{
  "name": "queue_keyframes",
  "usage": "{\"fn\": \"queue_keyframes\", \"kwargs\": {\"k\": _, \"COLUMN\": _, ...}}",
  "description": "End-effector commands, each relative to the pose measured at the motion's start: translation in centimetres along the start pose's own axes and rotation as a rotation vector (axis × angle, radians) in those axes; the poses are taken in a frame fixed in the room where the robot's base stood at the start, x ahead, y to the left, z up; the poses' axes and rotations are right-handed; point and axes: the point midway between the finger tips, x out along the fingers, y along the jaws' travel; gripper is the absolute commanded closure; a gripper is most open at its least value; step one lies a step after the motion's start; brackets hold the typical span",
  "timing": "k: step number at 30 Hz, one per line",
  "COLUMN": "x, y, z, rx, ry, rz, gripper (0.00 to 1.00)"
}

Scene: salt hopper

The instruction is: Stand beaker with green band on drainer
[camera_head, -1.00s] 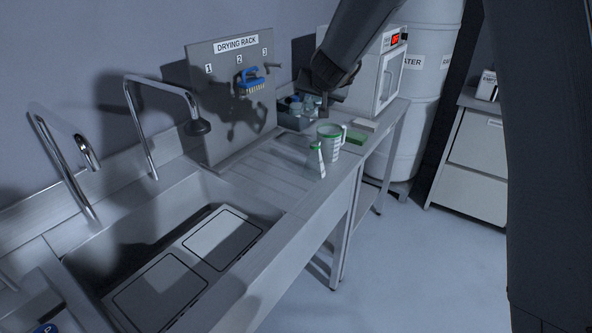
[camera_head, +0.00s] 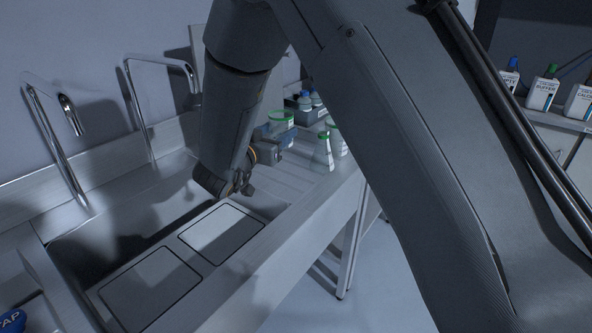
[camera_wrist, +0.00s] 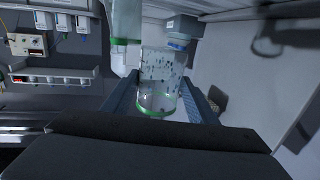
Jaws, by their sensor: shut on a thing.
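The beaker with green band (camera_head: 281,116) is a clear glass, gripped between the blue fingers of my gripper (camera_head: 284,136) above the drainer (camera_head: 262,178). In the wrist view the beaker (camera_wrist: 160,84) fills the space between the fingers (camera_wrist: 160,100), with a green ring at its near end and dark speckles on its wall. My gripper is shut on it. The drainer is a ribbed board right of the sink, partly hidden by my arm. Whether the beaker touches the drainer cannot be told.
A flask with a green band (camera_head: 322,154) and a green-rimmed jug (camera_head: 338,145) stand close to the right of my gripper. The sink (camera_head: 120,232) is at left. My arm hides much of the drying rack.

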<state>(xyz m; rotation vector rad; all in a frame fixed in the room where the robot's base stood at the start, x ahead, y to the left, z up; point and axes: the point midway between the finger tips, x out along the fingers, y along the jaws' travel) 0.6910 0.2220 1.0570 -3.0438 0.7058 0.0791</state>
Motion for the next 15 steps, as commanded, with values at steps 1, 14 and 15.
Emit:
{"fn": "queue_keyframes", "kwargs": {"k": 1, "x": -0.4, "y": 0.0, "z": 0.5, "rx": -0.007, "ry": 0.014, "rz": 0.005, "gripper": 0.74}}
{"fn": "queue_keyframes", "kwargs": {"k": 14, "x": -0.5, "y": 0.1, "z": 5.8, "rx": -0.014, "ry": 0.031, "rz": 0.011, "gripper": 0.74}}
{"fn": "queue_keyframes", "kwargs": {"k": 15, "x": -0.5, "y": 0.1, "z": 6.0, "rx": -0.013, "ry": 0.031, "rz": 0.011, "gripper": 0.74}}
